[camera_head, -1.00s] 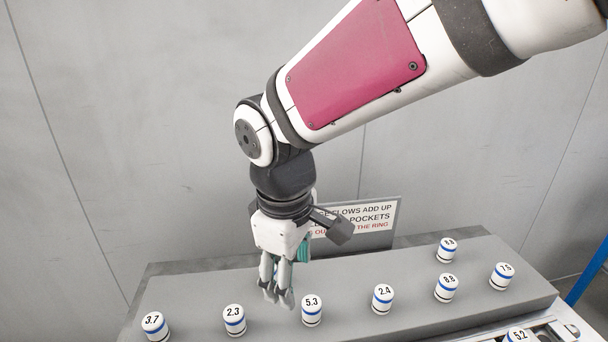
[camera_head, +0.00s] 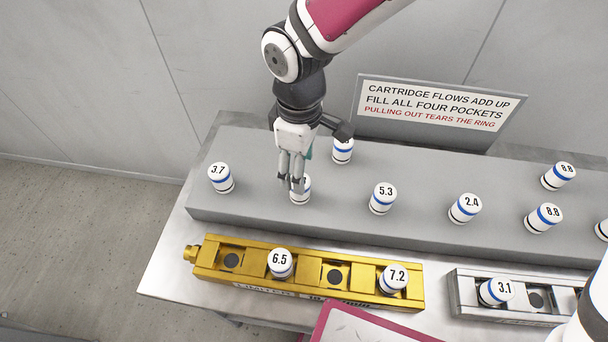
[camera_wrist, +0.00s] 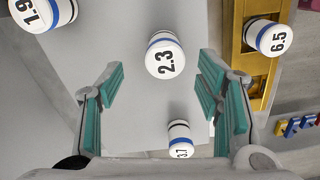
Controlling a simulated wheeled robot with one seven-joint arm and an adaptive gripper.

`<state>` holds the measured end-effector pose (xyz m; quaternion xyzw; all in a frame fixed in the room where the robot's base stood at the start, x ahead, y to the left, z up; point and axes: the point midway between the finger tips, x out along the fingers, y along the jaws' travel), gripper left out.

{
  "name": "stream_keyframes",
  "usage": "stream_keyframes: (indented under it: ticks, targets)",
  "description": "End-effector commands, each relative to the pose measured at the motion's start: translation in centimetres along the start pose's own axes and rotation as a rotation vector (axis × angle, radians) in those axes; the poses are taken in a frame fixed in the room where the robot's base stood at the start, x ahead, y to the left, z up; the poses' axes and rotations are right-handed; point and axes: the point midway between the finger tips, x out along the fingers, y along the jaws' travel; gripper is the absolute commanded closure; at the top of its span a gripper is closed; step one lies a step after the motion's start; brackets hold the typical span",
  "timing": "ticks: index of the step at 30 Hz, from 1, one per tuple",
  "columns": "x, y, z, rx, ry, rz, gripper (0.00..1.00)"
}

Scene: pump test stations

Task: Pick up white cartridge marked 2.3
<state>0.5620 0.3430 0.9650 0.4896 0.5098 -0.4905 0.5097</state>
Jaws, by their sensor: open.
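The white cartridge marked 2.3 (camera_wrist: 165,56) has a blue band and a dark band and stands upright on the grey raised shelf (camera_head: 250,198). In the wrist view it lies ahead of and between my open fingers. In the head view my gripper (camera_head: 293,183) hangs over this cartridge (camera_head: 301,195) and hides its number. My gripper (camera_wrist: 160,98) is open, with teal pads on both sides and nothing held between them. Whether the fingers reach down around the cartridge is hard to tell.
Cartridges 3.7 (camera_head: 221,178), 5.3 (camera_head: 382,199) and 2.4 (camera_head: 465,208) stand on the shelf. One marked 1.9 (camera_wrist: 44,12) stands behind my gripper. A yellow block (camera_head: 210,262) holds 6.5 and 7.2, with two empty pockets. A silver block (camera_head: 462,300) holds 3.1. A sign (camera_head: 440,105) stands behind.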

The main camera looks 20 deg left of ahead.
Motion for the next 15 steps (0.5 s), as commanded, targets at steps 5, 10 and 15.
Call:
stream_keyframes:
  ticks: [5,10,15]
  targets:
    - [1.1,-0.2,0.0,-0.002,-0.001,-0.001,0.41]
    - [3.6,-0.7,0.1,-0.002,-0.002,-0.003,0.41]
    - [5.3,-0.5,0.0,-0.001,0.0,0.0,0.41]
